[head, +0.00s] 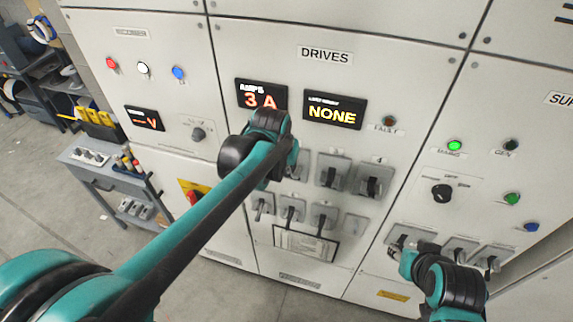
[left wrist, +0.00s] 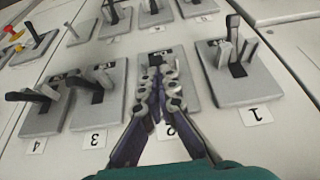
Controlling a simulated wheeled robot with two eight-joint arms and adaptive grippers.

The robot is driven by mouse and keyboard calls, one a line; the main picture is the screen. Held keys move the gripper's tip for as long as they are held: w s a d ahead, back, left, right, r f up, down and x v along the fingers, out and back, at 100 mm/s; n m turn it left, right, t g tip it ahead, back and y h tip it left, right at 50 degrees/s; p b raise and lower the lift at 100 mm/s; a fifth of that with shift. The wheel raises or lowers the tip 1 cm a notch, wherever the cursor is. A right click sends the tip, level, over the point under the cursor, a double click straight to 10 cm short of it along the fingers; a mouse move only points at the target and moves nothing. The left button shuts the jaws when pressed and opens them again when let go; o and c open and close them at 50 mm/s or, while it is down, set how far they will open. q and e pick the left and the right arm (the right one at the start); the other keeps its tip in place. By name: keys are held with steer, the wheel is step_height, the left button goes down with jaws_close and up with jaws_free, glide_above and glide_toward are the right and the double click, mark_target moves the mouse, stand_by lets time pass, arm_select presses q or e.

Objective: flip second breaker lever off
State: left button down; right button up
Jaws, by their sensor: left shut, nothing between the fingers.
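My left gripper (left wrist: 160,78) is shut and empty. In the left wrist view its fingertips lie over the second breaker (left wrist: 187,78), above the label 2, and cover most of its lever. I cannot tell that lever's position or whether the fingers touch it. Breaker 1 (left wrist: 262,85) is to the right, its black lever tilted to the picture's top. Breaker 3 (left wrist: 115,110) and breaker 4 (left wrist: 45,122) are to the left, their black levers slanting left. In the head view my left wrist hides the left gripper and the first breakers. My right gripper (head: 396,250) is by the lower right switches; its fingers are unclear.
The DRIVES panel shows an amps display (head: 262,95) reading 3 A and another display (head: 334,110) reading NONE. A lower row of levers (head: 291,212) and a framed notice (head: 304,244) sit below. A grey tool cart (head: 105,172) stands at left.

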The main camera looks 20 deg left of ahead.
mark_target(286, 176)
arm_select(q)
steer(key=shift+s+f, duration=0.1)
steer(key=shift+f, duration=0.05)
steer(key=f+t+b, duration=0.1)
steer(key=s+f+t+b, duration=0.1)
steer(key=t+b, duration=0.1)
steer(key=s+f+t+b, duration=0.1)
steer(key=t, duration=0.1)
steer(key=shift+f+b, duration=0.2)
steer(key=shift+b, duration=0.15)
steer(key=shift+r+p, duration=0.75)
steer(key=shift+r, duration=0.05)
